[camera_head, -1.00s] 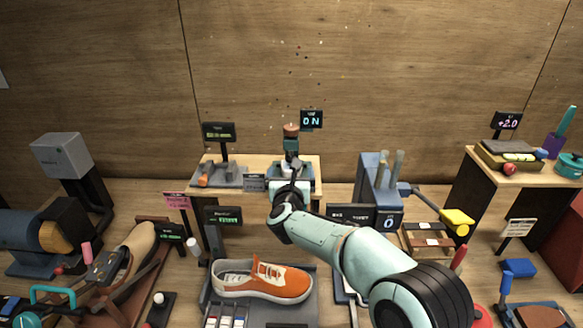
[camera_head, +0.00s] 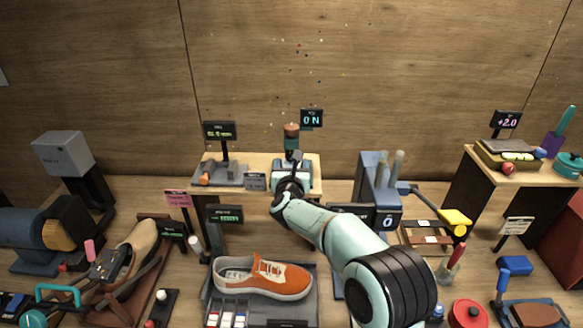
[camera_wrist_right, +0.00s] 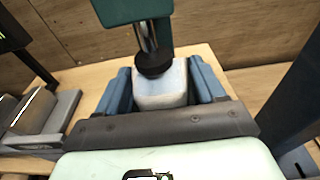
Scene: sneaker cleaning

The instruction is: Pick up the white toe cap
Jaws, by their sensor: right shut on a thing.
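The white toe cap (camera_wrist_right: 162,92) sits under the press in the right wrist view, between the blue fingers of my right gripper (camera_wrist_right: 162,84). The gripper is shut on it. A black round plunger foot (camera_wrist_right: 154,62) is directly above the cap; whether they touch I cannot tell. In the head view my right gripper (camera_head: 292,166) reaches over the back bench to the press (camera_head: 291,136), and the cap is hidden there. An orange sneaker (camera_head: 262,278) with a pale toe area lies in front. My left gripper is not in view.
A grey fixture with an orange handle (camera_head: 205,178) stands left of the press on the bench (camera_head: 258,160). A blue stand (camera_head: 376,180) with upright posts is close on the right. A display reading 0 N (camera_head: 312,118) stands by the press.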

